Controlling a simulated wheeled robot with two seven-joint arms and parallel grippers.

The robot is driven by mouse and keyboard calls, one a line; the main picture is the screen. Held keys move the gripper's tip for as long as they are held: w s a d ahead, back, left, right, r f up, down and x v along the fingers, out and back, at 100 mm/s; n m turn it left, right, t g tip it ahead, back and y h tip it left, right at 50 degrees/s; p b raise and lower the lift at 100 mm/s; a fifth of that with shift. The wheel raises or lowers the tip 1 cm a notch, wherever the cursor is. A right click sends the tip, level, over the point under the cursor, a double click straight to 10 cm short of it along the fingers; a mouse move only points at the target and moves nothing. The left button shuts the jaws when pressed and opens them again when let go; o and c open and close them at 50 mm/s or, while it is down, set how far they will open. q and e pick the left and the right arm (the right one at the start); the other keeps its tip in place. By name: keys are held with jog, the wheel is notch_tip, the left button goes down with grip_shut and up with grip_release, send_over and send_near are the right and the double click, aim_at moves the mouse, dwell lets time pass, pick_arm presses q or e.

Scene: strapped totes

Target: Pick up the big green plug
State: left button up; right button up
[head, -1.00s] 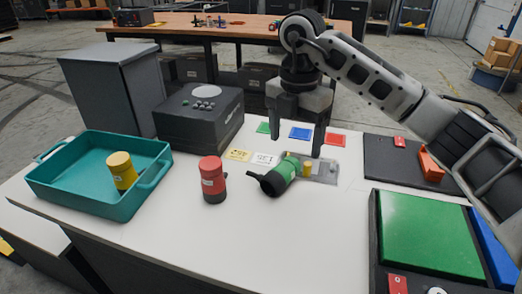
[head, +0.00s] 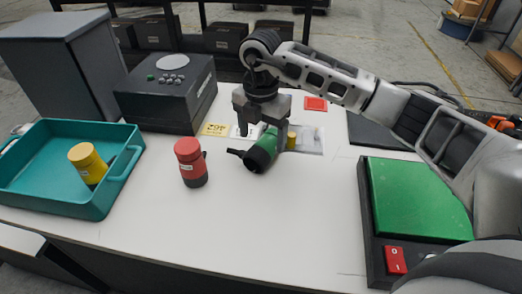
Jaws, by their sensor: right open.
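The big green plug (head: 265,148) lies on its side on the white table, green with a black end and a black prong that points left. My right gripper (head: 263,137) has come down over it. Its jaws are open, with one finger behind the plug on the left and the other along its right side. The fingers hide part of the plug, and I cannot tell whether they touch it. My left gripper is not in view.
A red plug (head: 190,163) stands upright left of the green plug. A yellow plug (head: 87,162) leans in the teal tote (head: 60,203). A dark box (head: 167,97) stands behind. A green pad (head: 415,197) lies at right. The front middle of the table (head: 270,225) is clear.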

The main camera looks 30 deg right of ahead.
aim_at(262, 144)
jog(key=f, duration=0.2)
jog(key=s+f, duration=0.1)
jog(key=shift+a+f+p, duration=0.25)
jog(key=shift+f+p, duration=0.1)
jog(key=shift+p, duration=0.05)
jog(key=shift+f, duration=0.6)
jog(key=shift+w, duration=0.1)
jog(key=c, duration=1.2)
jog(key=shift+r, duration=0.1)
jog(key=shift+c, duration=0.2)
jog(key=shift+r, duration=0.1)
